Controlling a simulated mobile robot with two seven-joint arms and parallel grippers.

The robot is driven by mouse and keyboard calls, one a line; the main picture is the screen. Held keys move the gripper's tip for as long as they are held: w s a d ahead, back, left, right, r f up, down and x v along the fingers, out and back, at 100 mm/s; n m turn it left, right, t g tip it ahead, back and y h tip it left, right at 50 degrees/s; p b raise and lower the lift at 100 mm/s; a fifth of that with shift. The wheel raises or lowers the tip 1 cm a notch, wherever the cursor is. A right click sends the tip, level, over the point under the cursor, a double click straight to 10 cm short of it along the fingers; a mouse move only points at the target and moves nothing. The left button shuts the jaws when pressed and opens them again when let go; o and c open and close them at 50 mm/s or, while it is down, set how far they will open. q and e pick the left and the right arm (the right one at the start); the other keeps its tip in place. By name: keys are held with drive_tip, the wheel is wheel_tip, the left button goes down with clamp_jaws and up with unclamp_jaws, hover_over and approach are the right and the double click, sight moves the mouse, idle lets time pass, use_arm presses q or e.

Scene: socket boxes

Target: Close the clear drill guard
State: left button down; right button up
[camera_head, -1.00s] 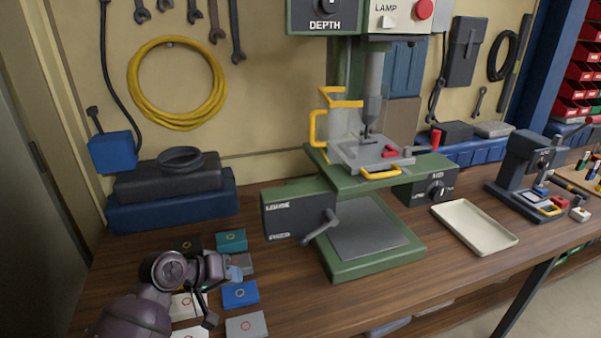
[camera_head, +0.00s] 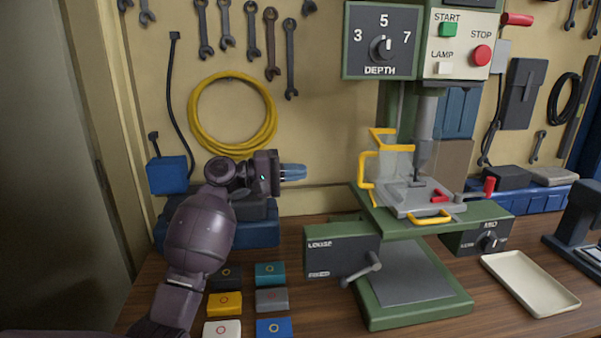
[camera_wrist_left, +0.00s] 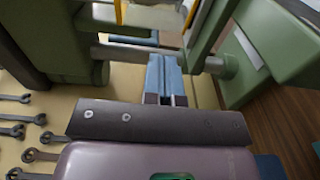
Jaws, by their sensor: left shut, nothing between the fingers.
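The clear drill guard (camera_head: 395,162), a see-through panel with yellow edging and a yellow handle (camera_head: 367,172), stands swung out on the left of the drill chuck (camera_head: 421,155). The front of the chuck is uncovered. My left gripper (camera_head: 293,171), with blue fingers, is shut and empty. It points right toward the guard from the left, at about handle height, with a clear gap between. In the left wrist view the shut fingers (camera_wrist_left: 165,78) point at the drill press, and yellow bars (camera_wrist_left: 190,12) show at the top edge. My right gripper is not in view.
The green drill press (camera_head: 415,290) has a vise (camera_head: 425,198) with a red part under the chuck. A control panel (camera_head: 382,42) is above. Coloured boxes (camera_head: 271,273) lie at the front left, and a cream tray (camera_head: 530,284) lies right. A yellow hose coil (camera_head: 235,120) hangs behind.

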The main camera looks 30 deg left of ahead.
sight(378, 167)
use_arm(q)
drive_tip(key=w+d+p, duration=0.1)
drive_tip(key=w+d, duration=0.2)
drive_tip(key=d, duration=0.7)
drive_tip(key=shift+w+f+p, duration=0.15)
drive_tip(key=shift+w+p, duration=0.15)
drive_tip(key=shift+p, duration=0.1)
